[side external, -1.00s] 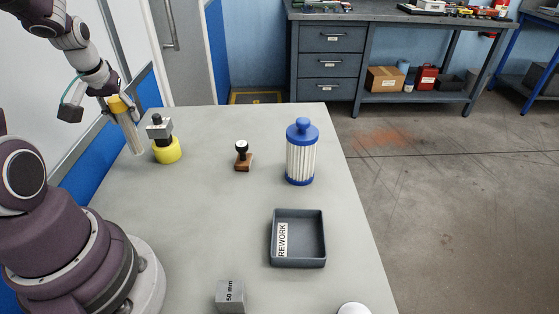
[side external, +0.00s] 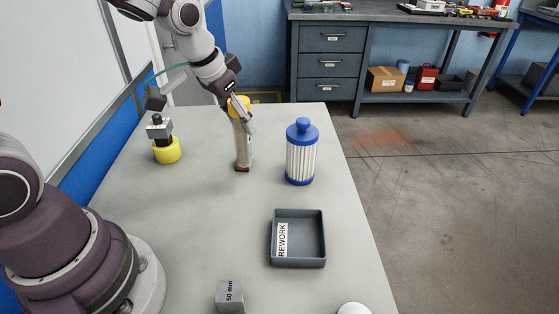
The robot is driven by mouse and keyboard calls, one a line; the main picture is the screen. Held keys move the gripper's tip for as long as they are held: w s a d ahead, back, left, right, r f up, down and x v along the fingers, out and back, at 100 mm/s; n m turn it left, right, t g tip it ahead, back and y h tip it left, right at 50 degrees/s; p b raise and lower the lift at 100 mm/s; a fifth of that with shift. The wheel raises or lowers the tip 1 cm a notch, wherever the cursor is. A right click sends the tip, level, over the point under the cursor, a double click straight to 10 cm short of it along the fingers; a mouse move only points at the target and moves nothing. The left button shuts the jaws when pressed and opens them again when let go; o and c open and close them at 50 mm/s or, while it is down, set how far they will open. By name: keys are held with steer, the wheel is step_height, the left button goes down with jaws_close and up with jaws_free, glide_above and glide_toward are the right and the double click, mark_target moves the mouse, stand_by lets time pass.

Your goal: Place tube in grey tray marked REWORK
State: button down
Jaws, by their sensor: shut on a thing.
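My gripper (side external: 240,104) is shut on a clear tube with a yellow cap (side external: 243,145), gripping it near the cap. The tube hangs roughly upright over the far middle of the bench, in front of the wooden-handled stamp, which it mostly hides. The grey tray with the REWORK label (side external: 320,264) sits nearer, to the right of the tube. Its label is on the left side of its floor, and the tray is empty. The tube is apart from the tray.
A blue-and-white ribbed filter cartridge (side external: 301,158) stands between the tube and the bench's right edge. A yellow-based electrode piece (side external: 166,150) stands at far left. A grey 50 mm block (side external: 230,296) and a white round thing (side external: 353,309) are at the near edge. The bench's left middle is clear.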

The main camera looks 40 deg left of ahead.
steer(key=s+d+r+m+h, duration=0.15)
steer(key=d+m, duration=0.55)
steer(key=d, duration=0.8)
steer(key=shift+g+h, duration=0.4)
steer(key=shift+h, duration=0.15)
steer(key=f, duration=0.5)
steer(key=s+f, duration=0.1)
steer(key=f, duration=0.2)
steer(key=shift+f, duration=0.2)
steer(key=c, duration=0.7)
jaws_free()
steer(key=shift+c, duration=0.2)
